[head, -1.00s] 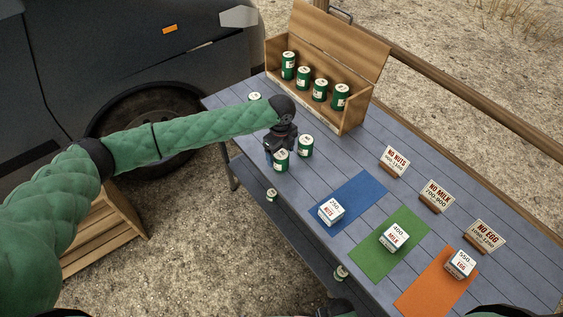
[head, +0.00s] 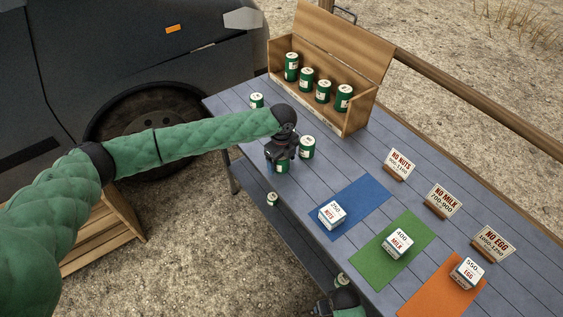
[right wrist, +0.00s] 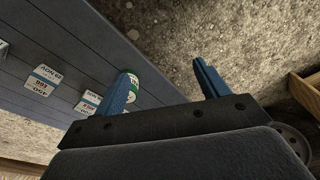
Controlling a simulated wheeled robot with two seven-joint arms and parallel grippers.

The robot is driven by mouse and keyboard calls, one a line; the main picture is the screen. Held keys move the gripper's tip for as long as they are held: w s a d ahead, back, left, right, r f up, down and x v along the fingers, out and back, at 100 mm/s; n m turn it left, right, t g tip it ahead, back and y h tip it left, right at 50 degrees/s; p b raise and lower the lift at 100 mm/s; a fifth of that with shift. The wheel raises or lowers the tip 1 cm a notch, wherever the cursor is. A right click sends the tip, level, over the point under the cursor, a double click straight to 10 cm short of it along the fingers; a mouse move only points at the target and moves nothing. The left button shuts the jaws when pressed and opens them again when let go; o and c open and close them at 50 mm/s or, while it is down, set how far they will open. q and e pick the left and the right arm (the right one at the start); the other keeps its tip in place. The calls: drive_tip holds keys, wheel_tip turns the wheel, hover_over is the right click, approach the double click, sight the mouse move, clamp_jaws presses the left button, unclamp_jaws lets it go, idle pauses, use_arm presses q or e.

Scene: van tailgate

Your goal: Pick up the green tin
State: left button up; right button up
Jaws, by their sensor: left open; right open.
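My left gripper (head: 279,162) is open and comes down over a green tin (head: 281,168) at the table's near edge. The gripper hides most of that tin, and I cannot tell whether the fingers touch it. Another green tin (head: 307,147) stands just right of it, and one more (head: 257,101) stands behind my left arm. Lower down, green tins show on the shelf under the table (head: 272,199) and near my right gripper (head: 342,281). In the right wrist view my right gripper (right wrist: 164,76) is open and empty, with a green tin (right wrist: 133,84) partly behind its left finger.
A wooden box (head: 349,118) with an open lid holds several green tins at the back. Blue, green and orange mats carry white labelled boxes (head: 332,214), with sign cards (head: 400,164) behind them. A wooden crate (head: 105,230) stands on the ground at left, beside the van.

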use_arm(q)
drive_tip(key=c, duration=1.1)
drive_tip(key=shift+r, duration=0.15)
